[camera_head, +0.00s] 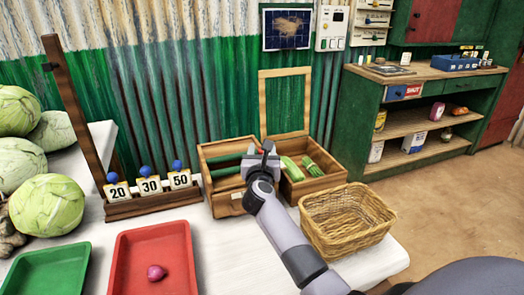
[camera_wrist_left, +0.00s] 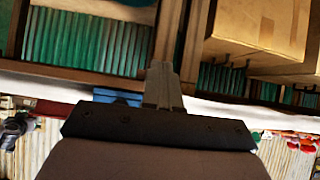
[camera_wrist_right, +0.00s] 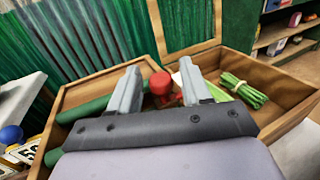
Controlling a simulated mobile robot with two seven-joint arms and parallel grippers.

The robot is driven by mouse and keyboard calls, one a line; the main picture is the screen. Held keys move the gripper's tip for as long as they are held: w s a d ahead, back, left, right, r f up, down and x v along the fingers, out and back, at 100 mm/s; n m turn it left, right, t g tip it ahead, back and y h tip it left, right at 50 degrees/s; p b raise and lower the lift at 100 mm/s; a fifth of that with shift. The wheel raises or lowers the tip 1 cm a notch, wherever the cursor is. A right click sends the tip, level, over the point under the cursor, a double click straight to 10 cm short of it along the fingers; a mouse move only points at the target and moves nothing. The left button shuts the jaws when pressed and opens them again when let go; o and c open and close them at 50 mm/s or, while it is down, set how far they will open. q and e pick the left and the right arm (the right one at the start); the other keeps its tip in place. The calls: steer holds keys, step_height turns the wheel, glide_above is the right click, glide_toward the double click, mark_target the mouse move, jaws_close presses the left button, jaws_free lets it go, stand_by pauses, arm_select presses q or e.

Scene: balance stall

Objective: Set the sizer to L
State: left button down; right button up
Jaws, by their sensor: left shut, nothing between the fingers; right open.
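No L mark is legible, so I cannot tell for sure which thing is the sizer. A wooden box (camera_head: 228,204) with an upright frame (camera_head: 262,101) stands at the back of the white table. A red knob-like part (camera_wrist_right: 160,83) shows at its middle in the right wrist view, beyond and between my right fingertips. My right gripper (camera_head: 262,150) is open above the box, with nothing held; it also shows in the right wrist view (camera_wrist_right: 160,88). My left gripper (camera_wrist_left: 163,82) is shut and empty in the left wrist view, outside the head view.
A red tray (camera_head: 130,245) with an onion, a green tray (camera_head: 48,270) and cabbages (camera_head: 47,205) are nearer left.

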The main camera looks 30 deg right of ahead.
steer(key=shift+w+d, duration=0.3)
steer(key=shift+w, duration=0.1)
jaws_close()
steer(key=shift+s+a+r+p, duration=0.15)
steer(key=shift+s+a+p, duration=0.05)
steer(key=shift+s+p, duration=0.45)
jaws_free()
steer(key=shift+s, duration=0.1)
